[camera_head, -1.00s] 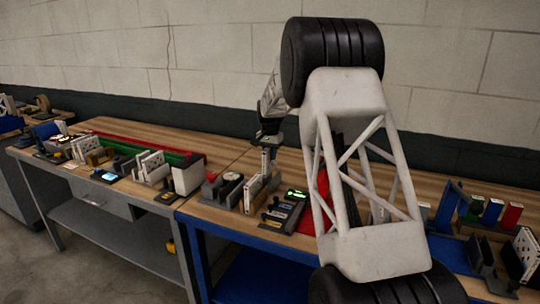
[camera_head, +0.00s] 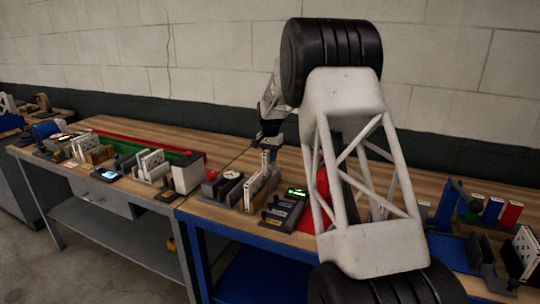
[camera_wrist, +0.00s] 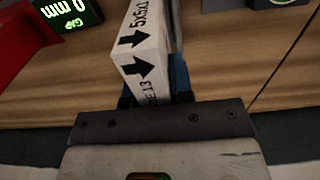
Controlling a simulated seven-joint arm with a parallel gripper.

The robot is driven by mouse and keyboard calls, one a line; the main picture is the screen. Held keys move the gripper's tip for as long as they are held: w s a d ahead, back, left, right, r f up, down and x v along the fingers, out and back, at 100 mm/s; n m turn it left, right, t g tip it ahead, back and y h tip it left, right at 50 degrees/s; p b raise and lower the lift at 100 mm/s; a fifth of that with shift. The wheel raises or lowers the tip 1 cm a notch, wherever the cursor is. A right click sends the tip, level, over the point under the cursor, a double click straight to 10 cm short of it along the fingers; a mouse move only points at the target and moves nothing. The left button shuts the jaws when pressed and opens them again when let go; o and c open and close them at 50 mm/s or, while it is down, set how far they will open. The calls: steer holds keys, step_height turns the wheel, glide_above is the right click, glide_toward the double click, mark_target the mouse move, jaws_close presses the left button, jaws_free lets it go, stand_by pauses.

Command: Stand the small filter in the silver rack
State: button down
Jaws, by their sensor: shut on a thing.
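My gripper (camera_head: 270,140) is small and partly hidden by my arm in the head view. It is above the rack area on the near workbench. In the wrist view my gripper (camera_wrist: 156,98) is shut on a white box with black arrows and print, the small filter (camera_wrist: 147,45). The filter extends away from the fingers; its far end is cut off by the frame edge. In the head view a thin pale filter (camera_head: 265,162) shows just below the gripper. Grey holders with white filters (camera_head: 255,187) stand there; I cannot tell which is the silver rack, or whether the filter touches it.
A lit green display (camera_wrist: 68,12) reading 0 mm GAP lies left in the wrist view, beside a red object (camera_wrist: 22,42). In the head view a dark block with small parts (camera_head: 282,213) is close by. My arm hides the bench's middle.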

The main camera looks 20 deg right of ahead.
mark_target(270, 166)
steer(key=shift+f, duration=2.85)
stand_by(1.1)
steer(key=c, duration=0.9)
jaws_free()
steer(key=shift+r, duration=0.15)
step_height(270, 166, up, 8)
steer(key=shift+f, duration=0.25)
